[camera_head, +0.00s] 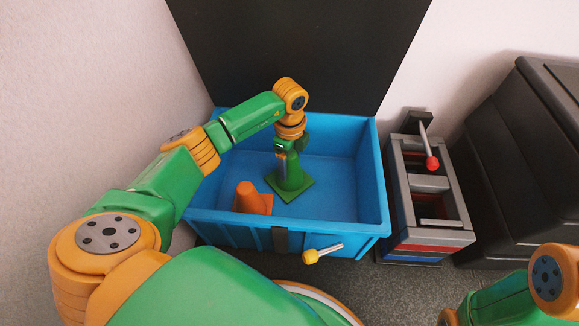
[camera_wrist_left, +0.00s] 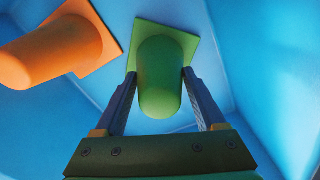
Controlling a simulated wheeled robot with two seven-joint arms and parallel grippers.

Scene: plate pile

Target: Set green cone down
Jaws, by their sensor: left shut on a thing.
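The green cone (camera_head: 291,184) is inside the blue bin (camera_head: 372,178), upright with its square base low over or on the bin floor; I cannot tell whether it touches. My left gripper (camera_head: 281,152) reaches down into the bin and is shut on the upper part of the green cone. In the left wrist view the left gripper's fingers (camera_wrist_left: 160,84) stand on both sides of the green cone (camera_wrist_left: 160,75). My right gripper is not in view; only part of that arm shows at the lower right.
An orange cone (camera_head: 249,198) stands in the bin just left of the green cone, and shows in the left wrist view (camera_wrist_left: 50,48). The bin's right side is clear. A grey frame with a red-knobbed lever (camera_head: 431,162) and black cases (camera_head: 520,150) stand to the right.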

